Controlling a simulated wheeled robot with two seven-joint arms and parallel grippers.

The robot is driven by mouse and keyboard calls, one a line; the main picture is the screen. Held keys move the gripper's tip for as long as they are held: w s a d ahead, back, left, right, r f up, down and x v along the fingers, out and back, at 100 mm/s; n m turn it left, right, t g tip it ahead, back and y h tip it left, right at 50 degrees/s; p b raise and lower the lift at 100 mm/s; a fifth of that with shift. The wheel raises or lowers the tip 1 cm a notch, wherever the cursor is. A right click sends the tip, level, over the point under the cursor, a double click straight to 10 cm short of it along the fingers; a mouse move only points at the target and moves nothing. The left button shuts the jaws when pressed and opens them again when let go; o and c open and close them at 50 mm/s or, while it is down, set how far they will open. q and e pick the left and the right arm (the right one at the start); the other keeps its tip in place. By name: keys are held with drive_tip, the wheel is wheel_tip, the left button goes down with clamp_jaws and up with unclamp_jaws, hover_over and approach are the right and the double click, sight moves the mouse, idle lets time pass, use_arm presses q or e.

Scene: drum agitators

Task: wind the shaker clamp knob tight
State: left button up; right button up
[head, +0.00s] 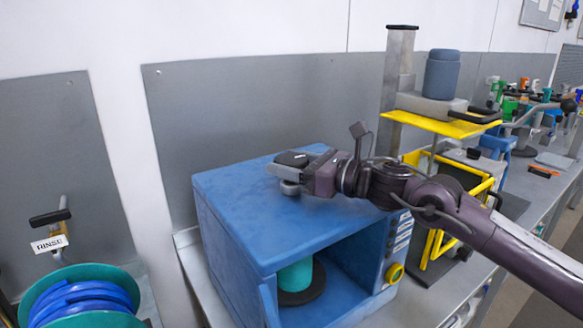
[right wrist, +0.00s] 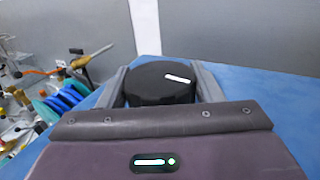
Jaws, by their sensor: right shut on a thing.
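The blue shaker box (head: 240,212) stands on the bench in the head view. Its black clamp knob (head: 293,158) sits on the box's top and has a white mark on its upper face. My right gripper (head: 290,172) reaches in from the right over the top and is shut on the knob. In the right wrist view the knob (right wrist: 160,85) lies between the two grey fingers, one on each side. A teal container (head: 295,275) stands on a dark round base inside the box's open front. My left gripper is not in view.
A yellow control knob (head: 394,273) is on the box's front right. A yellow-framed stand (head: 442,122) with a grey-blue jar (head: 442,74) stands to the right, behind my right arm. A blue hose reel (head: 85,297) and a RINSE label (head: 49,244) are at left.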

drive_tip(key=shift+f+m+t+h+b, duration=0.25)
drive_tip(key=shift+m+t+h+b, duration=0.4)
drive_tip(key=shift+t+b, duration=0.35)
drive_tip(key=shift+r+m+t+h+b, duration=0.25)
drive_tip(key=shift+m+t+h+b, duration=0.25)
drive_tip(key=shift+m+b, duration=0.1)
drive_tip(key=o, duration=1)
drive_tip(key=shift+c, duration=0.2)
